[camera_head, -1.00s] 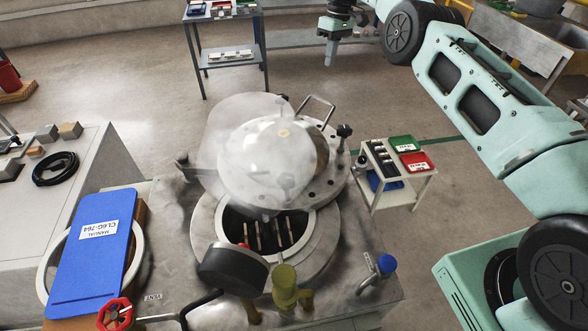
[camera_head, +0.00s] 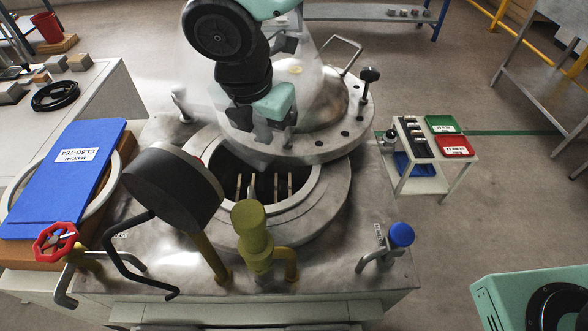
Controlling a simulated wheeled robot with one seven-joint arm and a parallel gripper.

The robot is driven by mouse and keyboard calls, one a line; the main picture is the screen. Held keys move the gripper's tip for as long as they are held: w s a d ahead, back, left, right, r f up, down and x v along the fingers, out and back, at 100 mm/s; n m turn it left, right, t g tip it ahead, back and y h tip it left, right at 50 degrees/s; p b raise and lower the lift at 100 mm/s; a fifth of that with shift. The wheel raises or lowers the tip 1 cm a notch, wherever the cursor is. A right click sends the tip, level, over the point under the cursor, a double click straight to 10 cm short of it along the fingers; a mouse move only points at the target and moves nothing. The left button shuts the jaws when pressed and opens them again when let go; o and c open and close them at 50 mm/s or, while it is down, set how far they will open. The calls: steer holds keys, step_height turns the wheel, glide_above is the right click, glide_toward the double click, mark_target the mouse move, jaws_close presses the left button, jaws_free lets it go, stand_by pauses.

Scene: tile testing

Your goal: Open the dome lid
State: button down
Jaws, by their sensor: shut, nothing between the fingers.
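The dome lid (camera_head: 325,105) is a rounded metal cap on a wide flange with holes. It sits over the back part of the round vessel (camera_head: 330,212), and the vessel's dark mouth shows in front of it with several pale bars inside. A bent bar handle (camera_head: 345,50) stands at the lid's far edge. My gripper (camera_head: 264,132) is shut and empty, in front of the lid's left part in this view. My arm hides that part of the dome. I cannot tell whether the gripper touches the lid.
A dark round gauge (camera_head: 172,188), an olive valve (camera_head: 252,225) and a red handwheel (camera_head: 55,240) stand along the front. A blue manual (camera_head: 65,180) lies left. A blue-capped pipe (camera_head: 401,235) stands front right. A small cart (camera_head: 435,185) is to the right.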

mark_target(281, 159)
steer(key=shift+n, duration=0.7)
steer(key=x, duration=0.3)
steer(key=d+x, duration=0.1)
steer(key=x, duration=0.3)
steer(key=b+x, duration=0.1)
steer(key=x, duration=0.3)
steer(key=shift+w+d, duration=0.15)
steer(key=shift+w, duration=0.05)
steer(key=shift+w+d, duration=0.1)
steer(key=shift+w, duration=0.2)
